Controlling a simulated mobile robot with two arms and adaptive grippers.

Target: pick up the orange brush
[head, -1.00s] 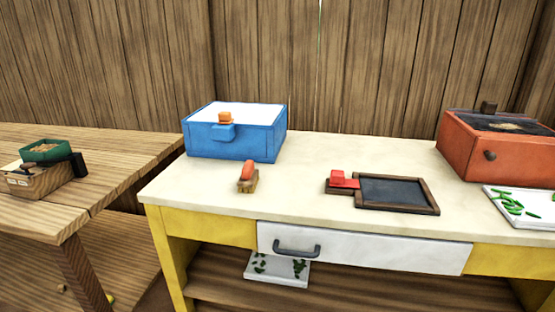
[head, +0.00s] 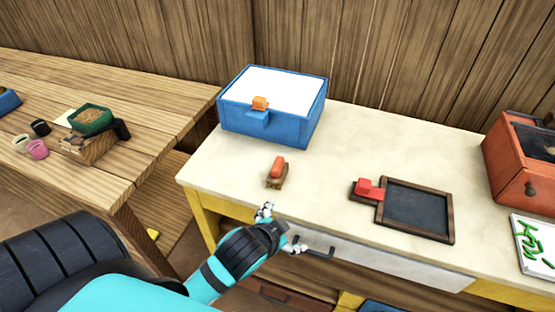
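The orange brush (head: 277,172) lies on the cream table top (head: 330,150), in front of the blue box. It has an orange-red handle over a tan bristle part. My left gripper (head: 281,229) is at the table's front edge, nearer to me than the brush and apart from it. Its two fingertips are spread wide with nothing between them. My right gripper is out of view.
A blue box (head: 262,125) with a white top stands behind the brush. A dark framed slate (head: 417,208) and a red block (head: 369,188) lie to the right. An orange-red box (head: 515,180) and a white tray (head: 530,262) are further right. The table between brush and slate is clear.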

